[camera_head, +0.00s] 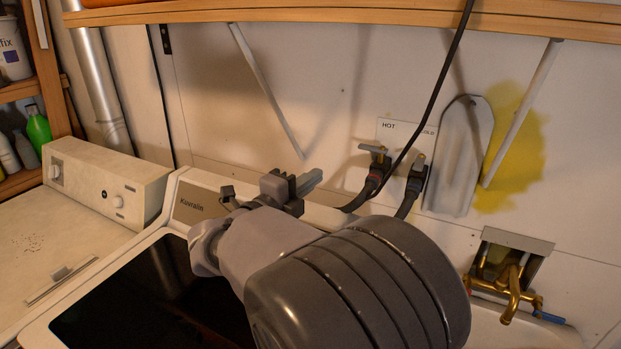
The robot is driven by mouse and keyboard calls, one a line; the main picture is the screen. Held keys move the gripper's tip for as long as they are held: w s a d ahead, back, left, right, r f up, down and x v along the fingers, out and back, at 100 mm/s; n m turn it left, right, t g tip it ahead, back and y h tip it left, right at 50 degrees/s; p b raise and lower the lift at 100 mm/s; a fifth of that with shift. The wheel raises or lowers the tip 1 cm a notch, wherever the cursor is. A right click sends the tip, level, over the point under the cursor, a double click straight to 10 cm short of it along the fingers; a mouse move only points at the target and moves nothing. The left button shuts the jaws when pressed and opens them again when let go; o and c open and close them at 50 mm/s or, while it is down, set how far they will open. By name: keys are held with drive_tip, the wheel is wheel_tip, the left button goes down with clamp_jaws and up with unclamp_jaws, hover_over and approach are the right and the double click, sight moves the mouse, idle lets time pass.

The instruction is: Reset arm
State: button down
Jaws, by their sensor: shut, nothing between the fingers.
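My arm reaches up from the bottom of the head view, its large dark grey joint filling the lower middle. My gripper (306,182) is at the far end, small and partly hidden behind my own wrist. It is shut and empty. In the picture it overlaps the back panel of the white Kuvalin machine (195,205) and the wall behind. I cannot tell how far it is from either. The rest of my arm is out of view.
Hot and cold taps with dark hoses (376,170) are on the wall, right of my gripper. A brass faucet (512,290) is at lower right. A wooden shelf (350,14) on brackets runs above. A beige machine (70,220) and side shelves with bottles (38,128) are at left.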

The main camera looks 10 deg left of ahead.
drive_tip(key=shift+s, duration=0.2)
drive_tip(key=d+r+n+y, duration=0.7)
drive_tip(key=d+n+y, duration=0.1)
drive_tip(key=d+y, duration=0.1)
drive_tip(key=s+d+f+n+g, duration=0.3)
drive_tip(key=s+d+f, duration=0.1)
drive_tip(key=s, duration=0.6)
drive_tip(key=s+d+f+n+g, duration=0.4)
drive_tip(key=s+f, duration=0.3)
drive_tip(key=s, duration=0.4)
drive_tip(key=s+d+f+n+g+b, duration=0.1)
drive_tip(key=s+d+f+n+g, duration=0.2)
drive_tip(key=s, duration=0.7)
wheel_tip(320, 180, down, 3)
drive_tip(key=shift+s+d+r+g, duration=0.2)
drive_tip(key=shift+s+d+g, duration=0.1)
drive_tip(key=shift+d, duration=0.95)
drive_tip(key=shift+w+r, duration=0.1)
